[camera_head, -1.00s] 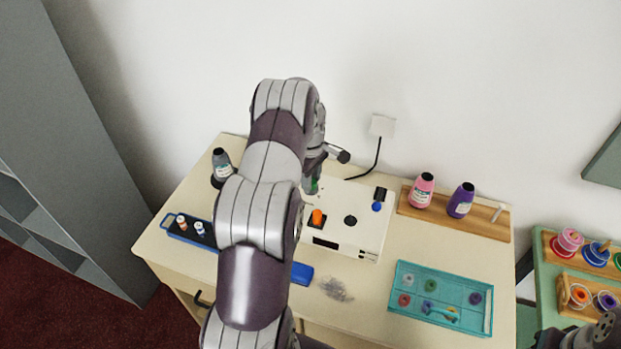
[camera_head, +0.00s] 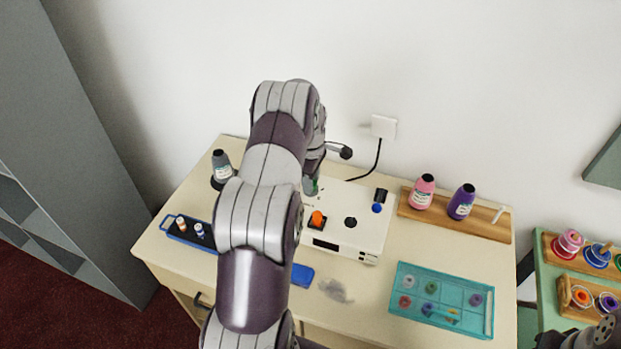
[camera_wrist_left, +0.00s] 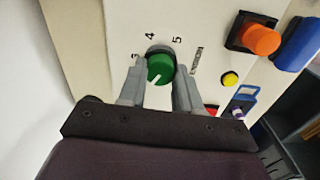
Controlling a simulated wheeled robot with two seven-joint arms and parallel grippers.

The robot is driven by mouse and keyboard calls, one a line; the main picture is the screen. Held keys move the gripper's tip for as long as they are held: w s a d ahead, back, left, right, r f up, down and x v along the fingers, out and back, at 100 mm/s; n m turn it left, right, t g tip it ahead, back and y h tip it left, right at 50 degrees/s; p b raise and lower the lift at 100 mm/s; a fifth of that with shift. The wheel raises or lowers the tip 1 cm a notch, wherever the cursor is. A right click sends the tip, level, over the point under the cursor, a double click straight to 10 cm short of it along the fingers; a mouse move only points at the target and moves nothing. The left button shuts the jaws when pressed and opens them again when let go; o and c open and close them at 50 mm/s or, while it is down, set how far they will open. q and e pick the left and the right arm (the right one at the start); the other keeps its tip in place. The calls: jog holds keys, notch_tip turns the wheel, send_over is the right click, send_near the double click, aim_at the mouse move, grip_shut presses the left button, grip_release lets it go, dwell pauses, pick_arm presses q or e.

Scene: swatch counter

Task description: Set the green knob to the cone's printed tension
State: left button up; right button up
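The green knob (camera_wrist_left: 160,68) sits on the white machine (camera_head: 376,228), beside printed numbers 3, 4 and 5. Its white pointer line is on the side facing my wrist, away from the numbers. My left gripper (camera_wrist_left: 160,76) has one finger on each side of the knob, seemingly closed against it. In the head view the left gripper (camera_head: 312,184) is at the machine's back left, mostly hidden by my arm. A grey cone (camera_head: 222,167) stands upright on a dark base left of the machine; its label is too small to read. My right gripper is not identifiable.
The machine has an orange knob (camera_head: 317,219) and a blue knob (camera_head: 377,208). A pink cone (camera_head: 422,192) and a purple cone (camera_head: 461,202) stand on a wooden board. A teal tray (camera_head: 447,327) and a blue tray (camera_head: 175,237) flank the machine.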

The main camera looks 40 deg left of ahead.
pick_arm(q)
jog(key=o, duration=0.4)
jog(key=shift+d, duration=0.1)
jog(key=shift+r, duration=0.2)
notch_tip(320, 180, up, 6)
jog(key=shift+f+b, duration=0.2)
jog(key=shift+b, duration=0.8)
notch_tip(320, 180, up, 7)
jog(key=p, duration=0.4)
jog(key=shift+f, duration=0.15)
